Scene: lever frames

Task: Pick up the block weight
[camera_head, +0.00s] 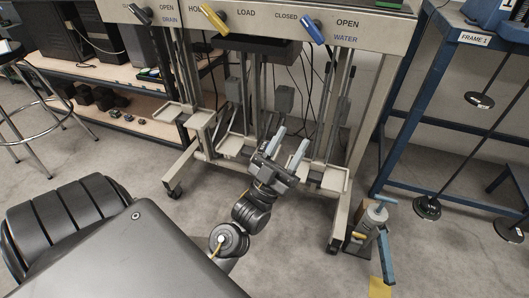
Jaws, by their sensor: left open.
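Several dark blocks sit on the lower wooden shelf at the left. The larger ones include a black block (103,97), and smaller ones such as a small dark block (142,122) lie near the shelf's front edge. I cannot tell which one is the block weight. My left gripper (291,140) is open and empty, with its two grey fingers pointing up and away. It is in front of the lever frame's lower part, well to the right of the blocks and apart from them. My right gripper is not in view.
The lever frame (270,17) has a yellow handle (215,19) and a blue handle (312,30), with pale trays (333,178) low down. A blue frame (404,105) with hanging disc weights and a pump (375,217) stand right. A stool (50,118) stands left. Grey floor is open between.

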